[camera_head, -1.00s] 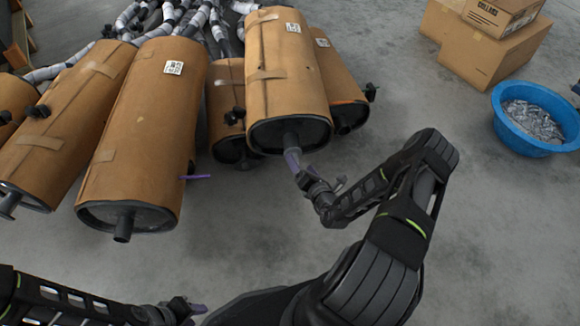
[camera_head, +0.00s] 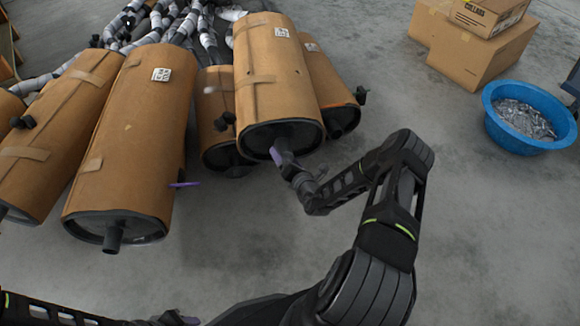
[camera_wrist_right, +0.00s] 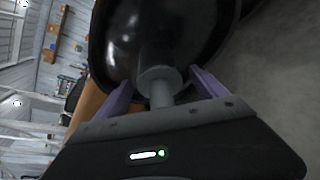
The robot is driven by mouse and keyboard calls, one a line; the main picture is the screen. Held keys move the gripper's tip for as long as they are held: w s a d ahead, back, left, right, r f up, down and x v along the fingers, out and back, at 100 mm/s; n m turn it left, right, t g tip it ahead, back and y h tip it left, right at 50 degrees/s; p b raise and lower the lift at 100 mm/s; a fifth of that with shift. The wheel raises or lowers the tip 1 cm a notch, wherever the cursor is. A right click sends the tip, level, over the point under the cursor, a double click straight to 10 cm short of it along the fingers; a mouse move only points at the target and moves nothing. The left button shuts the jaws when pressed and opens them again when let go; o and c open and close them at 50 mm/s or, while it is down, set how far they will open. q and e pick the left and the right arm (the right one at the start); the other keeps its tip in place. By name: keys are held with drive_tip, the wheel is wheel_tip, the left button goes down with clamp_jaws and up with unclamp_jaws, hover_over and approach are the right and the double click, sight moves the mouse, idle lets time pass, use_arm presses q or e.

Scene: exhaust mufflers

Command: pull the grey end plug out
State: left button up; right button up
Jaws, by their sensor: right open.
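The grey end plug (camera_wrist_right: 160,91) shows in the right wrist view as a thick collar with a narrower stem. It sits at the end pipe of a black muffler end cap (camera_wrist_right: 115,45). In the head view this is the brown-wrapped muffler (camera_head: 268,75) at centre, its end facing me. My right gripper (camera_wrist_right: 163,90) is open, one purple finger on each side of the plug, with gaps visible. In the head view the right gripper (camera_head: 281,158) is at the muffler's end and hides most of the plug. My left gripper (camera_head: 182,320) is partly cut off at the bottom edge.
Other wrapped mufflers (camera_head: 130,130) lie to the left, with another (camera_head: 325,85) close on the right. A thin purple piece (camera_head: 184,185) sticks out beside the large left one. Boxes (camera_head: 470,50) and a blue tub (camera_head: 530,143) stand at right. Grey floor is clear below.

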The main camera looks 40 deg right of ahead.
drive_tip(key=shift+w+d, duration=0.1)
drive_tip(key=shift+w, duration=0.25)
drive_tip(key=shift+c, duration=0.4)
drive_tip(key=c, duration=1.4)
drive_tip(key=shift+o, duration=0.2)
drive_tip(key=shift+s, duration=0.15)
drive_tip(key=shift+s+a+p, duration=0.6)
drive_tip(key=shift+s+p, duration=0.2)
drive_tip(key=shift+s, duration=0.15)
drive_tip(key=shift+s+a+p, duration=0.35)
drive_tip(key=shift+s+p, duration=0.05)
drive_tip(key=shift+s, duration=0.25)
drive_tip(key=shift+s+a+p, duration=0.4)
drive_tip(key=shift+s, duration=0.3)
drive_tip(key=shift+s+a+p, duration=0.35)
drive_tip(key=shift+s+p, duration=0.05)
drive_tip(key=shift+s, duration=0.25)
